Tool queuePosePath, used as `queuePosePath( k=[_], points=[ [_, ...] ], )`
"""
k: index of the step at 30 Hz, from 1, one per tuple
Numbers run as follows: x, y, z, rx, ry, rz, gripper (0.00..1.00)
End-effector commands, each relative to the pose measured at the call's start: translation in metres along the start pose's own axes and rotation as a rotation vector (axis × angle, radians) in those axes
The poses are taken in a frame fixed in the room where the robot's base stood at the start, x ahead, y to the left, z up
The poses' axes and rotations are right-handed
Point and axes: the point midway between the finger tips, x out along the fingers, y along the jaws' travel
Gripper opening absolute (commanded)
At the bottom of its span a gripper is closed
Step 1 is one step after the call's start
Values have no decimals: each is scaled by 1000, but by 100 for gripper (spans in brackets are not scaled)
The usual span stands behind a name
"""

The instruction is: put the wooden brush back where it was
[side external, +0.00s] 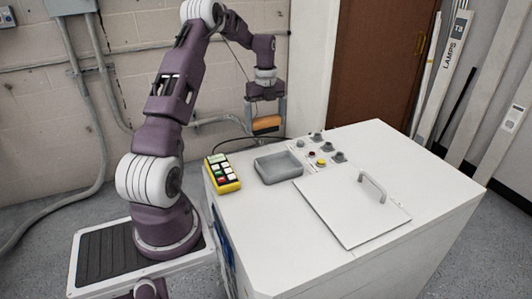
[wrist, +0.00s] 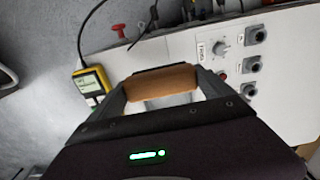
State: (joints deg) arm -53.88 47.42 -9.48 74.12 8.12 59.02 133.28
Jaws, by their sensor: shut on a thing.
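The wooden brush (side external: 267,123) has an orange-brown block body and is held up in the air between the fingers of my gripper (side external: 266,118). In the side external view it is above and behind the far left edge of the white cabinet top (side external: 330,250). In the wrist view the brush (wrist: 162,83) lies crosswise between both fingertips of my gripper (wrist: 163,88), which are shut on its ends. A dark strip shows along its far side. The place where the brush was before cannot be told from these frames.
On the cabinet top are a yellow keypad device (side external: 223,172), a grey tray (side external: 279,167), several dark connectors (side external: 326,146) with knobs, and a lid with a handle (side external: 372,185). A dark cable runs behind the tray. The front right of the top is clear.

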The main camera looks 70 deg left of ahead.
Motion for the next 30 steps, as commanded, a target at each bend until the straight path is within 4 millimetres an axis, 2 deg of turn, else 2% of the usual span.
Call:
queuePosePath(
  k=[1,4,14,24,25,26,30],
  points=[
    [13,2,-1,1,5,5,53],
    [37,1,-1,1,5,4,53],
    [87,1,-1,0,3,3,53],
    [92,0,-1,0,2,1,53],
    [92,0,-1,-1,1,1,96],
    [92,0,-1,-1,1,1,100],
    [92,0,-1,0,1,1,100]
  ],
)
